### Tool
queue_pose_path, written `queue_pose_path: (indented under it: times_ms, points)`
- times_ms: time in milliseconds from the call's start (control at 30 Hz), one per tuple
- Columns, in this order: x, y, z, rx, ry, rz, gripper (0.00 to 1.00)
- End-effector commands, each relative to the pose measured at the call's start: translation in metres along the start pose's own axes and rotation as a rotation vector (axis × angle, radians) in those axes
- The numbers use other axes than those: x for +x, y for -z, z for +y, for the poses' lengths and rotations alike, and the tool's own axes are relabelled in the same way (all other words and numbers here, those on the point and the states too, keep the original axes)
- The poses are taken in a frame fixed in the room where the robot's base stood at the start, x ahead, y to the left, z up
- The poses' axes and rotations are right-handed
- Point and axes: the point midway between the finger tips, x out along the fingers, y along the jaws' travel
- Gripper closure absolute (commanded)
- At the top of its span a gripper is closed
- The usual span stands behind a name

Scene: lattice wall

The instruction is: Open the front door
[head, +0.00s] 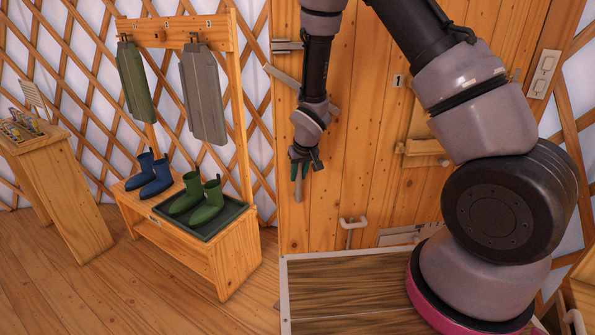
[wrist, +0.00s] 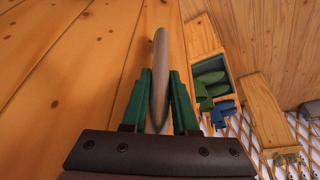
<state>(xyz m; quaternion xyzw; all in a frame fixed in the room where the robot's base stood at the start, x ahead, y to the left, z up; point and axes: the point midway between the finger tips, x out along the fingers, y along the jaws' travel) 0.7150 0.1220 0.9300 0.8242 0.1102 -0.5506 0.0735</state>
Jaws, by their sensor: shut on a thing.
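The front door (head: 355,160) is made of upright wooden planks and fills the middle of the head view. Its planks (wrist: 60,70) also fill the left of the wrist view. My gripper (head: 301,172) is by the door's left side, with its green fingers (wrist: 160,98) closed around a slim, pale wooden bar handle (wrist: 160,60). The handle's lower end (head: 298,192) hangs below the fingers in the head view. The fingers hide part of the bar. I cannot tell whether the door stands ajar.
A wooden rack (head: 190,240) with boots and hanging coats stands close left of the door. A small wooden table (head: 62,190) stands farther left. A white hook (head: 352,224) is low on the door. A wooden latch (head: 425,147) is at right. Open floor (head: 140,295) lies at front left.

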Motion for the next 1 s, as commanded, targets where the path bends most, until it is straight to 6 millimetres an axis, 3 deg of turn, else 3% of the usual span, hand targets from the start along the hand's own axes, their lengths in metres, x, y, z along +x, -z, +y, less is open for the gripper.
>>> queue_pose_path:
  times_ms: [300,333,400,767,1000]
  points:
    - [0.000,0.001,-0.001,-0.004,0.002,0.002,1.00]
    - [0.000,0.001,-0.001,-0.003,0.002,0.002,0.69]
    - [0.000,0.001,-0.001,-0.003,0.002,0.002,0.43]
    - [-0.002,0.000,0.000,-0.001,0.001,0.001,0.43]
    - [-0.036,0.001,-0.001,0.000,0.002,0.004,0.43]
